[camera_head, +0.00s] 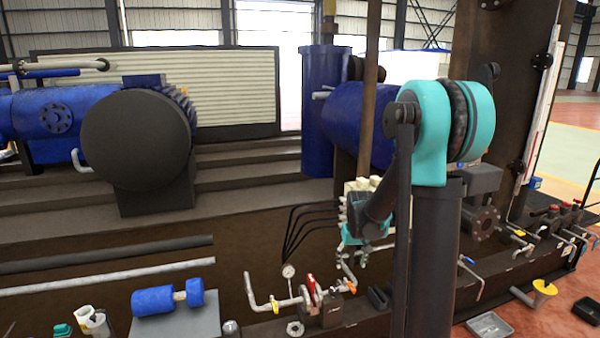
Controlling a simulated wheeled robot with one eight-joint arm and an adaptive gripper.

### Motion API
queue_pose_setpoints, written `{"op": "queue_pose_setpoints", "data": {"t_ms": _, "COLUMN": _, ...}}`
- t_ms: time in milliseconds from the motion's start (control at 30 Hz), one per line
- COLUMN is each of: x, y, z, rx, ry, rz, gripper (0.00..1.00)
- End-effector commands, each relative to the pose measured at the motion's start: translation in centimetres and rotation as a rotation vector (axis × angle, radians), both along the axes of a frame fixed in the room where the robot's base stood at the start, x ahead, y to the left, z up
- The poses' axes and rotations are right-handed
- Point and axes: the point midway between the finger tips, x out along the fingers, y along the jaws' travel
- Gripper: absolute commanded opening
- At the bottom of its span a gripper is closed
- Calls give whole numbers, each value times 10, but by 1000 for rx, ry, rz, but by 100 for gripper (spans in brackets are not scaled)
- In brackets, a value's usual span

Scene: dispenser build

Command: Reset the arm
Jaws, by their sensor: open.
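My arm, teal and dark grey, rises at the right of the middle and reaches down and left from its shoulder. Its wrist ends in a teal part in front of a pale block with several black hoses. My gripper (362,262) is small and partly lost against the pipes there. It is open, and I see nothing held in it. I cannot tell whether it touches the pipes beside it.
A pressure gauge (288,271) and red-handled valve (311,284) stand on the skid's front edge, left of my column. A blue cylinder (153,301) lies at the lower left. Valves line the right edge.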

Motion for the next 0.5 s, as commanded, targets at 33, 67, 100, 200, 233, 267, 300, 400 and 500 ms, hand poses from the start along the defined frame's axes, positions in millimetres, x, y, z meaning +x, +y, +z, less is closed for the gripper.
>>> {"op": "queue_pose_setpoints", "data": {"t_ms": 33, "x": -19, "y": -2, "z": 7, "rx": 1, "ry": -12, "rz": -4, "gripper": 61}}
{"op": "queue_pose_setpoints", "data": {"t_ms": 67, "x": -28, "y": -3, "z": 11, "rx": 1, "ry": -20, "rz": -6, "gripper": 61}}
{"op": "queue_pose_setpoints", "data": {"t_ms": 100, "x": -41, "y": -4, "z": 14, "rx": 2, "ry": -31, "rz": -8, "gripper": 61}}
{"op": "queue_pose_setpoints", "data": {"t_ms": 200, "x": -72, "y": -6, "z": 22, "rx": 3, "ry": -57, "rz": -15, "gripper": 61}}
{"op": "queue_pose_setpoints", "data": {"t_ms": 233, "x": -82, "y": -7, "z": 24, "rx": 3, "ry": -64, "rz": -17, "gripper": 61}}
{"op": "queue_pose_setpoints", "data": {"t_ms": 267, "x": -92, "y": -8, "z": 25, "rx": 4, "ry": -72, "rz": -19, "gripper": 61}}
{"op": "queue_pose_setpoints", "data": {"t_ms": 300, "x": -105, "y": -9, "z": 26, "rx": 5, "ry": -83, "rz": -21, "gripper": 61}}
{"op": "queue_pose_setpoints", "data": {"t_ms": 400, "x": -137, "y": -11, "z": 27, "rx": 5, "ry": -108, "rz": -28, "gripper": 61}}
{"op": "queue_pose_setpoints", "data": {"t_ms": 500, "x": -169, "y": -13, "z": 24, "rx": 7, "ry": -133, "rz": -35, "gripper": 61}}
